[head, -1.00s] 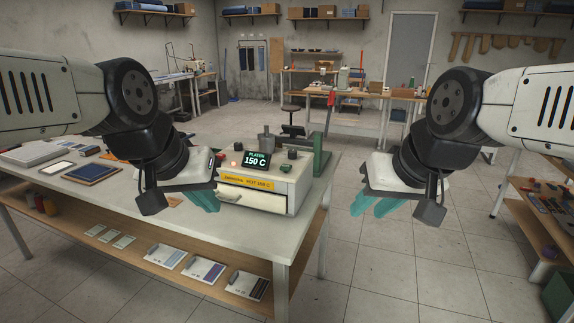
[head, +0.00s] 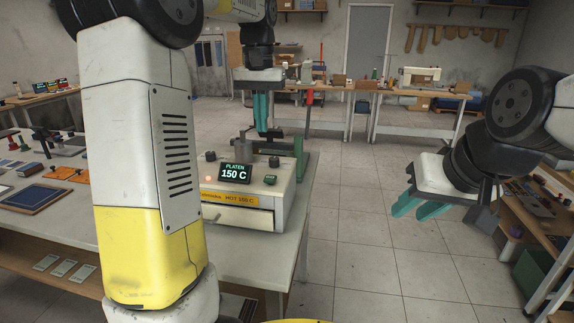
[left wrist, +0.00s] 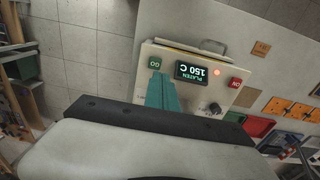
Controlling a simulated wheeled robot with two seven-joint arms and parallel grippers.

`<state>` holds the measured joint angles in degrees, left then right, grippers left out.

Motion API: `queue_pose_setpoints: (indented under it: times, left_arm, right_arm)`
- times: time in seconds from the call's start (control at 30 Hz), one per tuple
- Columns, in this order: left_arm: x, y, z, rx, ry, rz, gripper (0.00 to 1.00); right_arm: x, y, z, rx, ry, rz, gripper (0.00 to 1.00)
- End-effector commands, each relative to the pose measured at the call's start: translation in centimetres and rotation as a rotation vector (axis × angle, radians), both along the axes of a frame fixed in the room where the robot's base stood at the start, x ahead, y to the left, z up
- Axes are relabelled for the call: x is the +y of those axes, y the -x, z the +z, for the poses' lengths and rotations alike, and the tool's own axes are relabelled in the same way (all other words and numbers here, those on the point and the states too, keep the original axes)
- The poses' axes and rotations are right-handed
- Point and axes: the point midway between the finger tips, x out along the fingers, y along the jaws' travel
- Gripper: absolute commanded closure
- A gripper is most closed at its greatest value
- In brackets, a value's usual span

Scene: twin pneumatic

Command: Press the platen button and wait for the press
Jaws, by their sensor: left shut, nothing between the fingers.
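The press (head: 245,192) is a pale box on the table with a yellow strip, a drawer front and a display (head: 235,173) reading "PLATEN 150 C". A green GO button (head: 270,180) sits right of the display; it also shows in the left wrist view (left wrist: 155,62), with a red button (left wrist: 236,83) on the display's other side. My left gripper (head: 262,128) is shut and empty, its teal fingers pointing down above the press. In the left wrist view its fingertips (left wrist: 158,78) appear just beside the GO button; I cannot see contact. My right gripper (head: 422,208) appears open and empty, over the floor at right.
An orange light (head: 208,179) glows on the press. A green upright arm (head: 299,158) stands at its back right. A blue framed screen (head: 38,197) and orange pieces (head: 68,176) lie left on the table (head: 290,240).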

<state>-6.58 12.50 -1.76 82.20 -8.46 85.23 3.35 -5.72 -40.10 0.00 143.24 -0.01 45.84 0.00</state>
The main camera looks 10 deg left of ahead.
Motion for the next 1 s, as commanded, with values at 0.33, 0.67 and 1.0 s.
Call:
queue_pose_setpoints:
  times: [0.33, 0.67, 1.0]
  left_arm:
    - [0.1, -0.7, -0.2, 0.016, -0.008, 0.003, 1.0]
    - [0.1, -0.6, -1.9, 0.019, -0.008, 0.003, 1.0]
    - [0.1, -0.5, -9.1, 0.021, -0.008, 0.004, 1.0]
  right_arm:
    - [0.0, 0.0, 0.0, 0.0, 0.0, 0.0, 0.69]
    - [0.0, 0.0, 0.0, 0.0, 0.0, 0.0, 0.69]
    - [0.0, 0.0, 0.0, 0.0, 0.0, 0.0, 0.69]
